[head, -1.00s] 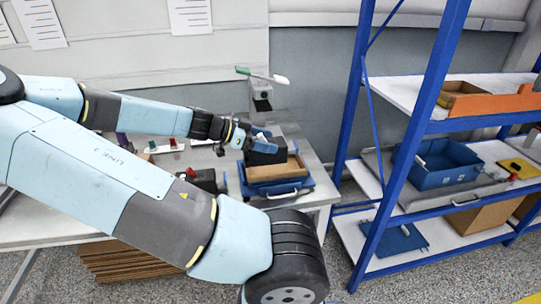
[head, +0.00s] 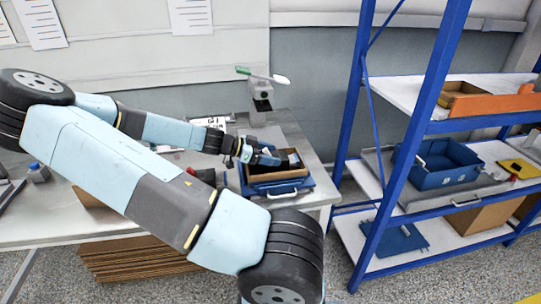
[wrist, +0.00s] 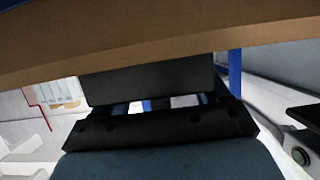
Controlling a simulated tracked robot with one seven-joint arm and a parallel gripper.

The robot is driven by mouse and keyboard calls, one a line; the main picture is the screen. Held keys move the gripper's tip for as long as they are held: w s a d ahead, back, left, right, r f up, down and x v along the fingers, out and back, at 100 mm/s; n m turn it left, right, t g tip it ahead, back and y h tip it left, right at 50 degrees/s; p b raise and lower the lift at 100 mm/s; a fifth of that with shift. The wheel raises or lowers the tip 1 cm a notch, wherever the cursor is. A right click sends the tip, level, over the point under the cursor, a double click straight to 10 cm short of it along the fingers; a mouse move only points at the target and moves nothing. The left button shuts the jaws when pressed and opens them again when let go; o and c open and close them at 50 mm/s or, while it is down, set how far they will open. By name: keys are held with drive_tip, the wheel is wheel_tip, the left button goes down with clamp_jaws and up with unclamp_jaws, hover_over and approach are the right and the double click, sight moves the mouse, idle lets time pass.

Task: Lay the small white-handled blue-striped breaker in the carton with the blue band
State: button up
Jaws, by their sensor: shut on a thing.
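A brown open carton (head: 274,177) sits in or against a blue tray with a pale handle at the bench's right end in the head view. Its brown wall (wrist: 150,45) crosses the upper wrist view, with a bit of blue above it. My gripper (head: 272,158) reaches over the carton's mouth from the left. The white handle and blue stripe cannot be made out.
A grey stand with a green-and-white lever (head: 262,90) rises behind the carton. A dark block (head: 205,175) stands left of the carton. A blue-framed shelf (head: 405,150) with a blue bin (head: 437,178) stands to the right, across a gap.

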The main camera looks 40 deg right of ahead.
drive_tip(key=o, duration=1.5)
drive_tip(key=shift+f, duration=0.15)
drive_tip(key=shift+a, duration=0.1)
drive_tip(key=v, duration=1.2)
